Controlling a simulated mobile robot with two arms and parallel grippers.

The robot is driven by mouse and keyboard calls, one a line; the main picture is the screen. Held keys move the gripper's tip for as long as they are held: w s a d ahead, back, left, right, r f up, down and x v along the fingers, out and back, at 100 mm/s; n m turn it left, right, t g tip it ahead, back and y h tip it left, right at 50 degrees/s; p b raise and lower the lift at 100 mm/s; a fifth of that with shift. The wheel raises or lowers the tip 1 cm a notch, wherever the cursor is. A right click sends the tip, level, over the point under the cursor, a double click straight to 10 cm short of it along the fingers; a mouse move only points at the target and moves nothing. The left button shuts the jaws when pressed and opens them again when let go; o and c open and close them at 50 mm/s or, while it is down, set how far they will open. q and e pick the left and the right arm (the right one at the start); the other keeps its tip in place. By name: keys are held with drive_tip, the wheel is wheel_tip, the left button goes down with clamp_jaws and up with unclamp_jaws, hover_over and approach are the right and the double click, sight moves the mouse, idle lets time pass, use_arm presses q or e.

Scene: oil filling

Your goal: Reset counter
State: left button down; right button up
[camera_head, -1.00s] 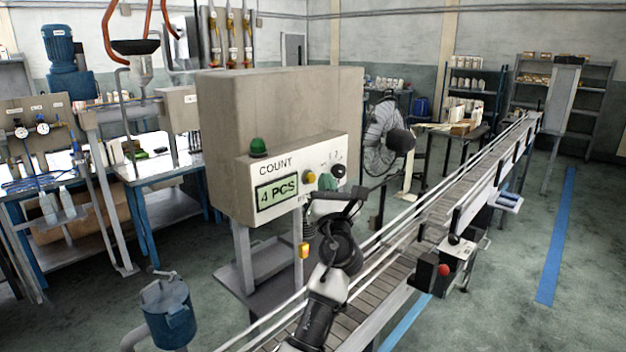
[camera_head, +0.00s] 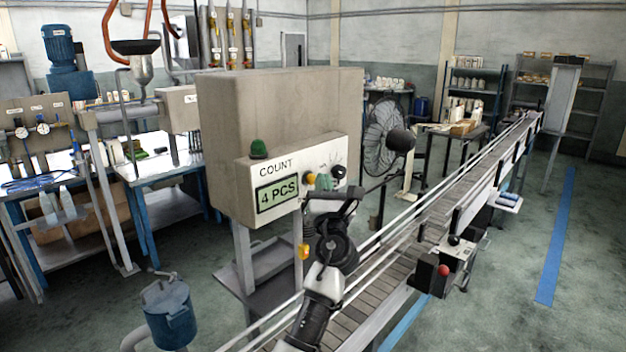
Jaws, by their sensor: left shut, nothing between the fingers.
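The counter box (camera_head: 280,110) is a large beige cabinet. Its white front panel is labelled COUNT, and its green display (camera_head: 277,194) reads 4 PCS. A yellow button (camera_head: 310,178) and a dark round knob (camera_head: 339,172) sit on the panel's right part. A small green part (camera_head: 325,183) shows between them, partly covered. My left gripper (camera_head: 312,200) is shut and empty, close in front of the panel's lower right. It hides the lettering and any control there; I cannot tell whether it touches the panel. My right gripper is not in view.
A conveyor (camera_head: 400,260) with metal rails runs from the lower middle to the back right. A small box with a red button (camera_head: 444,270) is on its near side. A blue can (camera_head: 168,312) stands at lower left. A black fan (camera_head: 385,138) stands behind the counter.

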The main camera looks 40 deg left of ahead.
use_arm(q)
drive_tip(key=shift+a, duration=0.45)
idle(0.8)
drive_tip(key=shift+d, duration=0.85)
drive_tip(key=shift+p, duration=0.3)
drive_tip(key=shift+s+d, duration=0.15)
drive_tip(key=shift+d, duration=1.15)
drive_tip(key=shift+s+d, duration=0.1)
drive_tip(key=shift+d, duration=1.15)
